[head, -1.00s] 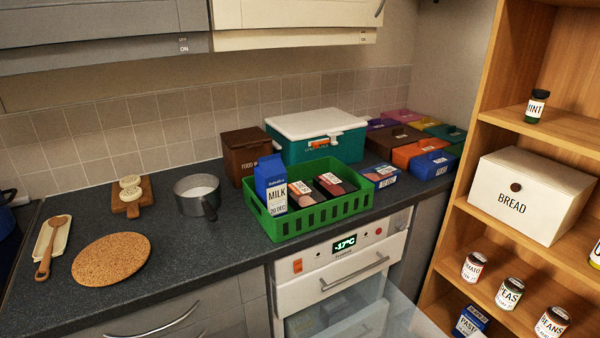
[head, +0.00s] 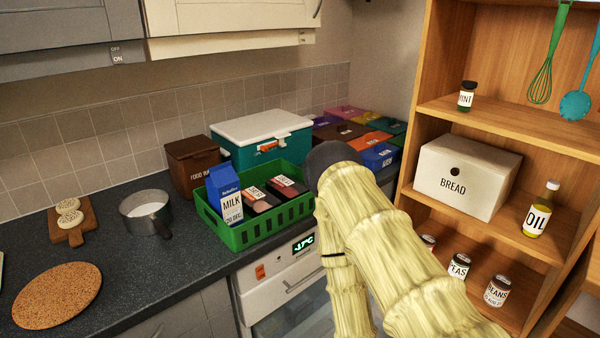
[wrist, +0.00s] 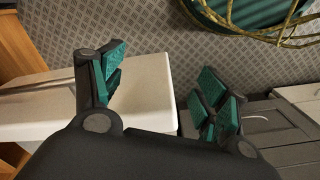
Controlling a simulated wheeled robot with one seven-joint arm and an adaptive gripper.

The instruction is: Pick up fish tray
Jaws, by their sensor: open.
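No tray with a readable fish label shows. The blue labelled pack seen earlier right of the crate is now hidden behind my arm. My gripper (wrist: 158,80) is open and empty in the wrist view, over a pale flat-topped thing (wrist: 150,95) and patterned metal floor. The gripper itself does not show in the head view, and no pack shows in the wrist view.
The crate stands on the dark counter above a white freezer front (head: 285,280). A teal cooler (head: 265,150) and a brown food box (head: 190,165) stand behind. The wooden shelf with the bread box (head: 465,180) bounds the right. A teal round thing with yellow cord (wrist: 250,15) lies on the floor.

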